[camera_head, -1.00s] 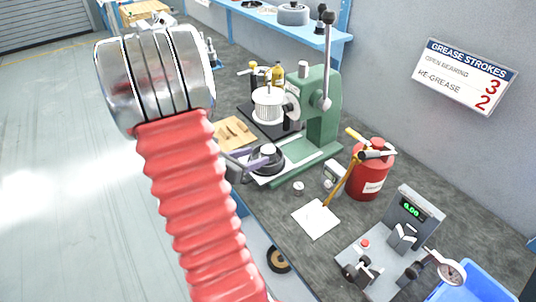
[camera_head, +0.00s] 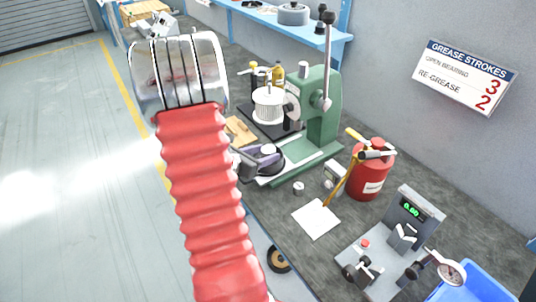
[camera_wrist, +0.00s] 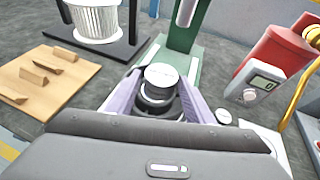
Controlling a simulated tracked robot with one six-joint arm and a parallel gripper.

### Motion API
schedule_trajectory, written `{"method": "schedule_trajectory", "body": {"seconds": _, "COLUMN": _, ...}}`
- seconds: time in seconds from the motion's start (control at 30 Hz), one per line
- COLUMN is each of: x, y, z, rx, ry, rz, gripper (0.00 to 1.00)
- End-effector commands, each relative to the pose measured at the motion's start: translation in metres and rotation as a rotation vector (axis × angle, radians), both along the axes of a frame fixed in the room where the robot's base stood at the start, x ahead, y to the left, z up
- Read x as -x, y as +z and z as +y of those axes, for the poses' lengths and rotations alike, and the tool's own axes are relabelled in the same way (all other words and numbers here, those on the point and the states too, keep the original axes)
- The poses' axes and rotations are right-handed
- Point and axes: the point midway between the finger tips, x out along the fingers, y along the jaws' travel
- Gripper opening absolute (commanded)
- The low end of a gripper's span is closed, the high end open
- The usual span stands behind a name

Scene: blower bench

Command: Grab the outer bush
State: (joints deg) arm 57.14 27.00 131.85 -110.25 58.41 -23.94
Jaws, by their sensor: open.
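A round stepped part, silver on top and dark below, stands on a black disc on the green press's base; it may be the outer bush (camera_wrist: 160,76), but I cannot tell for certain. It also shows in the head view (camera_head: 268,149). My gripper (camera_wrist: 162,90) is open, with its purple fingers on either side of this part in the wrist view. Its lower side is partly hidden by my gripper. In the head view my gripper (camera_head: 260,156) is at the part, half hidden by my red arm sleeve. A small silver cylinder (camera_head: 299,188) stands apart nearby.
The green press (camera_head: 320,105) rises close behind. A wooden block board (camera_wrist: 45,78) and white finned part (camera_wrist: 97,20) lie left.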

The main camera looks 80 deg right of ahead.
Motion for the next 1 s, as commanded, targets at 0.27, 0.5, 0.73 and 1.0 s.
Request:
{"method": "schedule_trajectory", "body": {"seconds": 0.27, "x": 0.0017, "y": -0.0011, "z": -0.0029, "rx": 0.0, "ry": 0.0, "rz": -0.001, "gripper": 0.48}}
{"method": "schedule_trajectory", "body": {"seconds": 0.5, "x": 0.0017, "y": -0.0011, "z": -0.0027, "rx": 0.0, "ry": 0.0, "rz": -0.001, "gripper": 0.48}}
{"method": "schedule_trajectory", "body": {"seconds": 0.73, "x": 0.0018, "y": -0.0011, "z": -0.0026, "rx": 0.0, "ry": 0.0, "rz": -0.001, "gripper": 0.37}}
{"method": "schedule_trajectory", "body": {"seconds": 1.0, "x": 0.0018, "y": -0.0011, "z": -0.0026, "rx": 0.0, "ry": 0.0, "rz": -0.001, "gripper": 0.18}}
